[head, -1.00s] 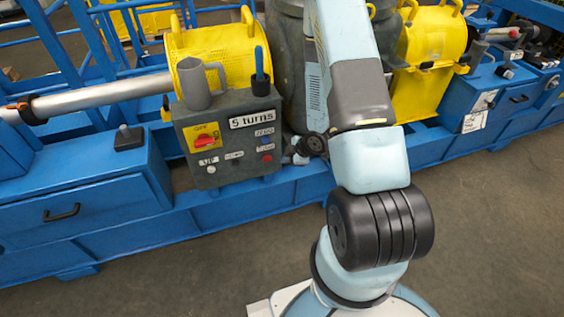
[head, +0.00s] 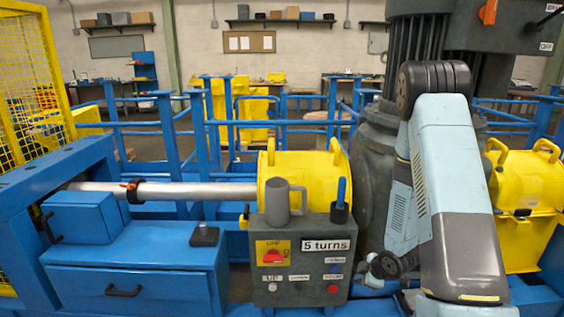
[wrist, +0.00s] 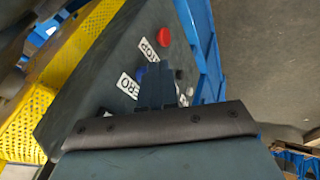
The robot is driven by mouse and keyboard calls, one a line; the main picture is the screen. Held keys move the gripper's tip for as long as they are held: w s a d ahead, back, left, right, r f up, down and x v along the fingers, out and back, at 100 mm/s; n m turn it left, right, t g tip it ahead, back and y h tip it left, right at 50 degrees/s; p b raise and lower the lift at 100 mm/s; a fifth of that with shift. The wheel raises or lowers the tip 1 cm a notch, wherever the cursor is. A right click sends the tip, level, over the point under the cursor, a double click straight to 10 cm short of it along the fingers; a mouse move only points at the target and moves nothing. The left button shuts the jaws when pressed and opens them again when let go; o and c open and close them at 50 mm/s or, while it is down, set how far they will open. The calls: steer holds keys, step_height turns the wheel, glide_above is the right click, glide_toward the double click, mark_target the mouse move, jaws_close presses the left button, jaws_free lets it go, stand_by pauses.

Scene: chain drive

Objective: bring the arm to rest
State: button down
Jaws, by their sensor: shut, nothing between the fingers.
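My arm (head: 460,225), light blue and grey with a black joint at its top, rises at the right of the head view in front of the dark motor housing. In the wrist view my gripper (wrist: 155,85) is shut, with its dark fingers together and nothing between them. Beyond it is the face of the grey control box (wrist: 100,85), with a red button (wrist: 163,37) and white labels. I cannot tell whether the fingers touch the box. In the head view the control box (head: 300,268) carries a "5 turns" label; the fingers cannot be made out there.
A grey mug (head: 277,205) and a dark holder with a blue-handled tool (head: 340,200) stand on the box. A yellow guard (head: 300,170) is behind it. The large dark motor (head: 375,165) stands close behind my arm. Blue machine framing (head: 140,268) extends left.

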steer(key=s+d+r+m+h, duration=0.15)
steer(key=r+m, duration=0.25)
steer(key=r, duration=1)
steer(key=s+d+r+m+h, duration=0.1)
steer(key=s+r+m+h, duration=0.2)
steer(key=r, duration=1)
steer(key=s+a+r+m, duration=0.3)
steer(key=s+r+m, duration=0.1)
steer(key=s+r, duration=0.4)
steer(key=s+a+r+m+y, duration=0.1)
steer(key=s+a+r+m, duration=0.2)
steer(key=s+r, duration=0.5)
steer(key=s+m, duration=0.1)
steer(key=s, duration=0.4)
steer(key=shift+r, duration=0.35)
steer(key=c, duration=1.9)
jaws_free()
steer(key=shift+y, duration=0.25)
